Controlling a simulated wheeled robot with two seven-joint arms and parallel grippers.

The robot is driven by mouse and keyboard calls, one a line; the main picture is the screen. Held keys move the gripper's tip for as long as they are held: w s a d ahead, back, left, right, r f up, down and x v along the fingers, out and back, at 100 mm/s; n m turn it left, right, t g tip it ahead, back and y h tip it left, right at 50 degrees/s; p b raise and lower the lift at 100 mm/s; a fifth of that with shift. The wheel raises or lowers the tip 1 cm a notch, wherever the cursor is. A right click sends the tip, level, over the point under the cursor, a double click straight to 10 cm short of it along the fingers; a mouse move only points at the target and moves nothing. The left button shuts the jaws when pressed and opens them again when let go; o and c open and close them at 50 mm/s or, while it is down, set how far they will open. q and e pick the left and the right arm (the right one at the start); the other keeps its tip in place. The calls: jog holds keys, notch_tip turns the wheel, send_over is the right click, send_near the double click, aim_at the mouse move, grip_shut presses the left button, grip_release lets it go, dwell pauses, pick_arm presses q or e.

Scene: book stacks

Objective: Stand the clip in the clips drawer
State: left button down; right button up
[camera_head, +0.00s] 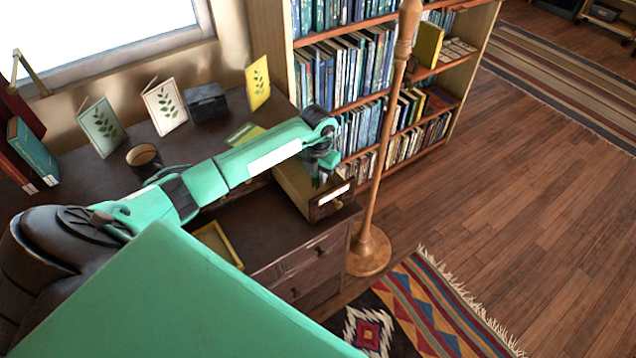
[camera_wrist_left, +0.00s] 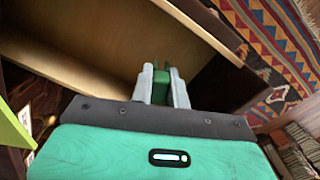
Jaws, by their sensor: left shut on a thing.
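My left gripper (camera_head: 320,180) reaches over an open small drawer (camera_head: 292,188) at the right end of the dark desk. The drawer has a pale wooden side and a dark front with a white label that I cannot read. In the left wrist view the two grey fingers (camera_wrist_left: 163,80) are shut on a small green clip (camera_wrist_left: 162,92). They point into the pale open drawer (camera_wrist_left: 85,40), near its front panel. I cannot tell whether the clip touches the drawer floor. In the head view the clip is hardly distinguishable beside the gripper. My right gripper is out of view.
Standing cards (camera_head: 165,105), a dark box (camera_head: 206,102) and a mug (camera_head: 144,158) are on the desk. A yellow-edged tray (camera_head: 218,243) lies nearer. A lamp pole (camera_head: 385,130) stands just right of the drawer, before the bookcase (camera_head: 345,60).

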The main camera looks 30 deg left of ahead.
aim_at(318, 192)
pick_arm(q)
notch_tip(318, 192, down, 4)
jog(key=shift+r, duration=0.25)
jog(key=shift+f, duration=0.2)
jog(key=c, duration=1.4)
grip_release()
jog(key=shift+o, duration=0.2)
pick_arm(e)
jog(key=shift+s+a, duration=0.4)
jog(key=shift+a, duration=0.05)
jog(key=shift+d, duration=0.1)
